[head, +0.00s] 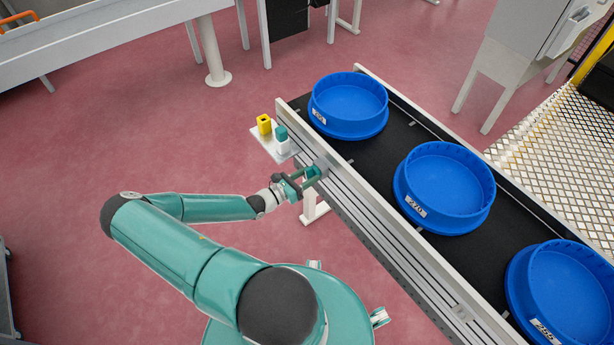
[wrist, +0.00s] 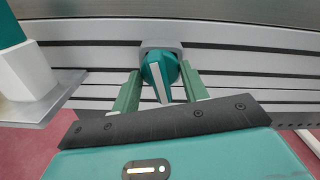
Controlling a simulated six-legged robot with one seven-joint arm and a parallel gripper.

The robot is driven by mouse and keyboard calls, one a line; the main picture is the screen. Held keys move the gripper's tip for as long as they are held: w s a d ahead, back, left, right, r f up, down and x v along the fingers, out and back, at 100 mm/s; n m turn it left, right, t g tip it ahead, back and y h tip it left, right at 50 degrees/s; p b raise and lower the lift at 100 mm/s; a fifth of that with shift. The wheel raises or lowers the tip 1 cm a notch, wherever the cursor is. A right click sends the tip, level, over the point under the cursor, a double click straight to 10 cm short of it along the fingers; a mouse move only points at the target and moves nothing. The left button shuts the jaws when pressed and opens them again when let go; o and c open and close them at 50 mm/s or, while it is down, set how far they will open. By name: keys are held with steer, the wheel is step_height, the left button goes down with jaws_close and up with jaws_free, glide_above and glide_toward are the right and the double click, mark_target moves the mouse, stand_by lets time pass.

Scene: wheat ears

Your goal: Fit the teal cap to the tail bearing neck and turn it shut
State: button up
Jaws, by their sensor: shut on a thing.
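The teal cap (wrist: 155,75) is round with a pale bar across its face. It is between the two green fingers of my gripper (wrist: 162,88), which is shut on it. Behind the cap is the grey tail bearing housing (wrist: 161,46) on the conveyor's side rail. The cap covers the neck, and I cannot tell whether it is seated on it or how far it is turned. In the head view my gripper (head: 310,174) is at the rail beside the grey bearing housing (head: 322,164), and the cap is mostly hidden by the fingers.
A small pale shelf (head: 262,142) beside the rail holds a yellow piece (head: 264,124) and a teal-and-white piece (head: 282,139). The shelf is close on the left in the wrist view (wrist: 40,108). Several blue tubs (head: 348,105) stand on the black belt (head: 372,157).

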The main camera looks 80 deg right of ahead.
steer(key=shift+s+r, duration=0.1)
steer(key=shift+s, duration=0.15)
steer(key=shift+m, duration=0.3)
steer(key=o, duration=1.4)
steer(key=shift+c, duration=0.2)
steer(key=shift+w, duration=0.1)
steer(key=v, duration=1.3)
steer(key=shift+w+a, duration=0.2)
steer(key=shift+w, duration=0.1)
